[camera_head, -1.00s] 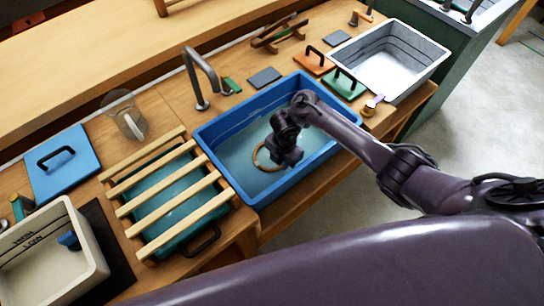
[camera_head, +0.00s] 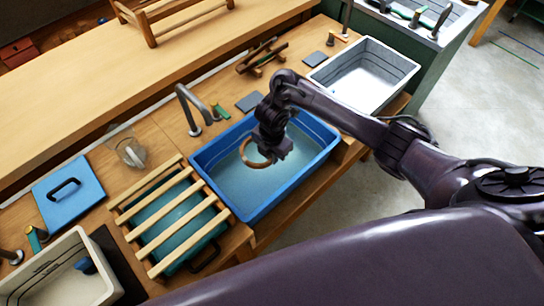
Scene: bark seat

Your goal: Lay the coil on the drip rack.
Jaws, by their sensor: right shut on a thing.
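The coil is a brown ring (camera_head: 247,158) above the blue basin (camera_head: 262,214), which holds water. My right gripper (camera_head: 266,156) is shut on the coil at its right side, over the basin. The gripper hides part of the coil, and its fingertips are hard to make out. The drip rack (camera_head: 187,226), light wooden slats over a teal tub, stands just left of the basin. Its slats are bare. My left gripper is not in view.
A faucet (camera_head: 184,95) rises behind the basin. A clear jug (camera_head: 129,152) and a blue lidded board (camera_head: 68,190) stand behind and left of the rack. A cream tub (camera_head: 55,255) is at lower left. A white-grey tub (camera_head: 377,68) is at right.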

